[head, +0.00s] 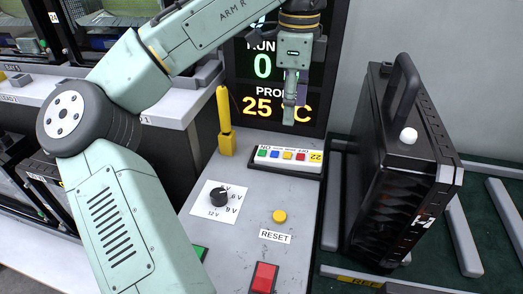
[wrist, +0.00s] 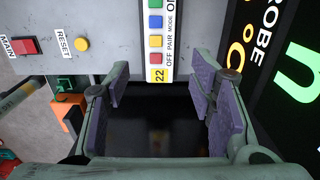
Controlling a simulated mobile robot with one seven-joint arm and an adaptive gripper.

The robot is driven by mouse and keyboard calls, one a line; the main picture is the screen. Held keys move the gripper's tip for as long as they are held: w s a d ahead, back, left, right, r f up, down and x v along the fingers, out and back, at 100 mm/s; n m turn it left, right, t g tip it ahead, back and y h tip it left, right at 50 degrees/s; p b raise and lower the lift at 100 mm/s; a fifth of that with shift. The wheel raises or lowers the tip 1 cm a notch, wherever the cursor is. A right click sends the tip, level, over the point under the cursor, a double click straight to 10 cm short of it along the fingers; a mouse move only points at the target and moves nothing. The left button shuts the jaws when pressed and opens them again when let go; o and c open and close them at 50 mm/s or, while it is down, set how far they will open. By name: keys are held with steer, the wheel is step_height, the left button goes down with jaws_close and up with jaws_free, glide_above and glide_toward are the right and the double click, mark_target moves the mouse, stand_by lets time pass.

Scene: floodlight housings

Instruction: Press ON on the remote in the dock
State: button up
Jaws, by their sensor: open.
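The remote (head: 287,155) is white and lies in a dark dock (head: 262,172) at the back of the grey bench panel. It has a row of green, blue, yellow and red buttons and a "22" tag at its right end. The ON lettering is beside the green button (head: 263,153) at the left end. In the wrist view the remote (wrist: 156,45) runs up from between my fingers, with the green button (wrist: 155,3) cut by the top edge. My gripper (head: 289,118) points down, open and empty, above the remote and apart from it.
A display (head: 280,75) stands behind my gripper. A yellow probe (head: 225,125) stands upright left of the remote. In front are a voltage knob (head: 219,197), a yellow RESET button (head: 279,216) and a red switch (head: 263,278). A black floodlight housing (head: 400,170) stands at the right.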

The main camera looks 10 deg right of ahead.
jaws_close()
stand_by(0.4)
stand_by(1.2)
